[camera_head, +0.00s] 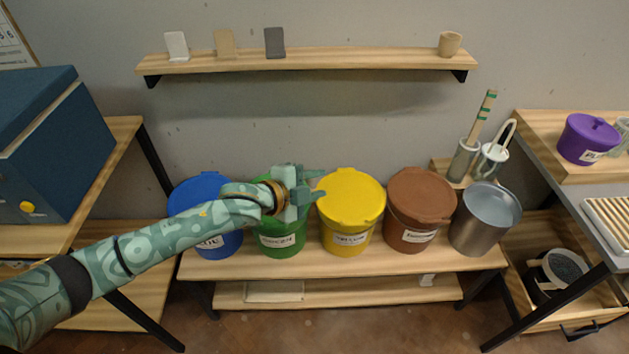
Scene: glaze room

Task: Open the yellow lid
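The yellow bucket (344,243) stands in the middle of the low wooden bench, with a label on its front. Its yellow lid (352,194) lies flat on top and looks closed, with a small tab at the front edge. My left gripper (318,184) is just left of the yellow lid, above the green bucket (283,243). Its two fingers point right toward the lid and are spread apart, with nothing between them. I cannot tell whether a fingertip touches the lid's edge. My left arm hides much of the green bucket's top. My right gripper is not in view.
A blue bucket (196,188) stands left, partly behind my arm. A brown bucket (414,238) and an open metal bin (477,233) stand right. A wall shelf (310,61) runs above. Side tables flank the bench; a purple pot (585,140) stands on the right one.

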